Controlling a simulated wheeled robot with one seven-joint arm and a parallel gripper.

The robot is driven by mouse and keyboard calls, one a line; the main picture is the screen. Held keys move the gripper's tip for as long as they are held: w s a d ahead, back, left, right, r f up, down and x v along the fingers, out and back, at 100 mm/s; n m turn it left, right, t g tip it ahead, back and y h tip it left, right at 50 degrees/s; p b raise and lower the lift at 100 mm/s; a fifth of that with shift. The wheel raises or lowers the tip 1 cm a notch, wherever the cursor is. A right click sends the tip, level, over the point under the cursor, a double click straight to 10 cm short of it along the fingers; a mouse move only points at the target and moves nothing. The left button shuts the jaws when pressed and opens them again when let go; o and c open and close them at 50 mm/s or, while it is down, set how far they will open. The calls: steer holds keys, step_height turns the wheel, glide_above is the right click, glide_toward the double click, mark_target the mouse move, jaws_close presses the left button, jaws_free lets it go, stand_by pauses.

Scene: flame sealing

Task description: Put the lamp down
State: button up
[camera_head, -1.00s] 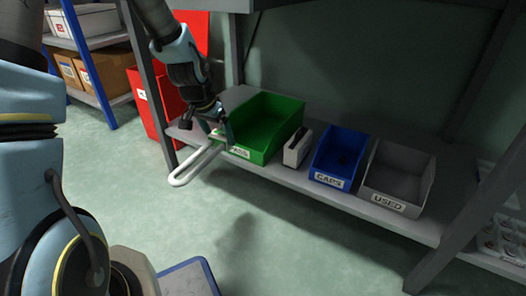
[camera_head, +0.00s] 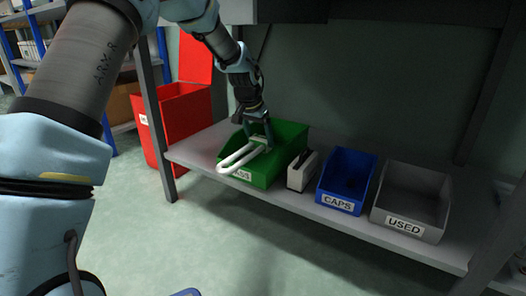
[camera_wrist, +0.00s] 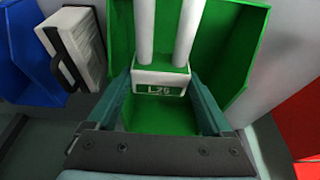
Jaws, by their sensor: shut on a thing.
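The lamp (camera_head: 241,160) is a white U-shaped tube on a pale base. In the wrist view its base (camera_wrist: 161,78) carries a green label that looks like "L25". My gripper (camera_head: 258,139) is shut on the base, one finger on each side. In the head view the lamp is over the green bin (camera_head: 289,150), its tube end reaching past the bin's front left side. In the wrist view the green bin (camera_wrist: 222,50) lies behind and below the lamp. I cannot tell whether the lamp touches the bin.
Further right are a blue bin marked CAPS (camera_head: 338,203) and a grey bin marked USED (camera_head: 405,226). A red container (camera_head: 185,118) stands left, beyond a shelf post. The bare shelf front (camera_head: 200,155) is clear.

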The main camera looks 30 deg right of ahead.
steer(key=shift+w+d, duration=0.45)
steer(key=shift+d, duration=0.4)
steer(key=shift+w+d+f+b, duration=0.15)
steer(key=shift+f+b, duration=0.15)
steer(key=shift+b, duration=0.2)
step_height(320, 180, down, 3)
steer(key=shift+b, duration=1.2)
steer(key=shift+r, duration=0.1)
steer(key=shift+f, duration=0.45)
steer(key=o, duration=1.3)
